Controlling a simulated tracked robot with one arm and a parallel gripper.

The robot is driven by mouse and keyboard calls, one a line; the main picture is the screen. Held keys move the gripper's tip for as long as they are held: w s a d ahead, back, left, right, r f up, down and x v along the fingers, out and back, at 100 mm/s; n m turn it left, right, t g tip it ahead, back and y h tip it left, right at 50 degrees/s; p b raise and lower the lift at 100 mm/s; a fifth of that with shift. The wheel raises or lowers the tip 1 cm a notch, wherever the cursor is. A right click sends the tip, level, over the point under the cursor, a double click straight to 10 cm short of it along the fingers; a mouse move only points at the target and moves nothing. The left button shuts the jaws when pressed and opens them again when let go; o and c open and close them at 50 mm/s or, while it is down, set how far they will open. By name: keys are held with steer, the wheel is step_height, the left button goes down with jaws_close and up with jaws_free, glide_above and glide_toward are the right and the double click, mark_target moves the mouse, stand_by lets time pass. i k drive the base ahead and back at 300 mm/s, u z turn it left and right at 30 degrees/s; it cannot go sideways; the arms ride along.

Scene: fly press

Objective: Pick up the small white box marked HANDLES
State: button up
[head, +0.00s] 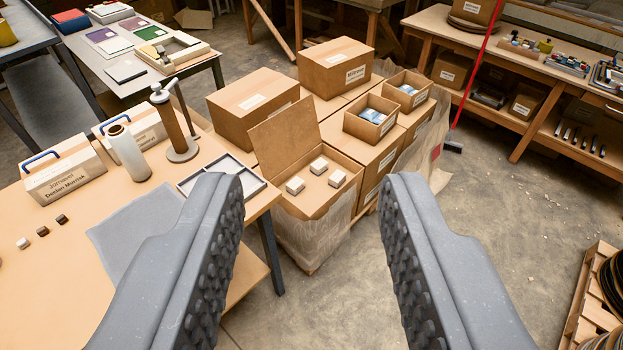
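Three small white-topped boxes sit in an open cardboard carton (284,210) in the middle of the view: a left one (295,185), a back one (319,166) and a right one (337,178). Any marking on them is too small to read, so I cannot tell whether one says HANDLES.
The carton's raised flap (285,138) stands at its back left. Other cartons (335,68) stack behind it. The wooden table (75,215) at left holds a shallow tray, a paper roll and two handled boxes. A red pole (474,62) stands right of the stack. Floor (480,220) at right is mostly clear.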

mark_target(321, 165)
steer(key=i, duration=0.95)
steer(key=u, duration=0.05)
